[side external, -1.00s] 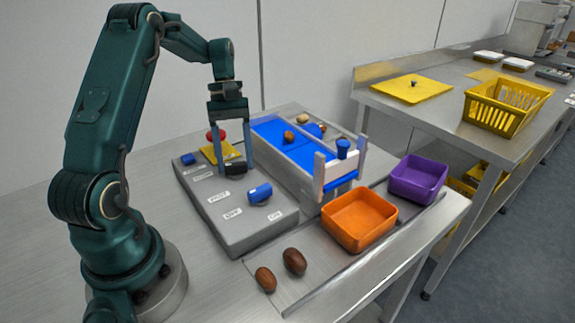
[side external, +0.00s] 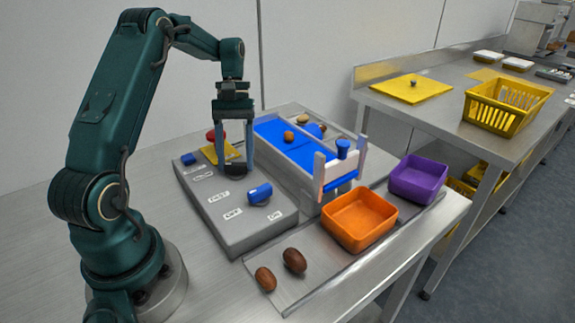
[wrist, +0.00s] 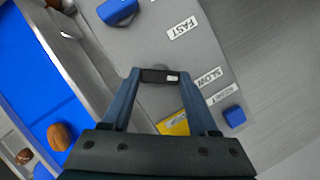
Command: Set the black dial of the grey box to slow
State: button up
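The grey box (side external: 262,228) lies on the steel table, with printed labels along its near left side. Its black dial (side external: 236,168) is between the fingertips of my gripper (side external: 236,166). In the wrist view, both fingertips meet the ends of the dark dial (wrist: 158,76), and my gripper (wrist: 160,76) looks shut on it. A small white mark shows on the dial's right part, roughly facing the SLOW label (wrist: 209,77). The FAST label (wrist: 182,28) is up and to the right of the dial. The dial's lower part is hidden.
A blue switch (side external: 260,194) and a blue button (side external: 188,159) sit on the box. A red knob is behind my gripper near a yellow plate (wrist: 174,125). A blue conveyor (side external: 268,128), orange bin (side external: 360,220) and purple bin (side external: 418,178) stand to the right. Two dates lie in front.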

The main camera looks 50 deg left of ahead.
jog(key=o, duration=0.4)
jog(key=shift+r, duration=0.1)
jog(key=shift+v, duration=2.45)
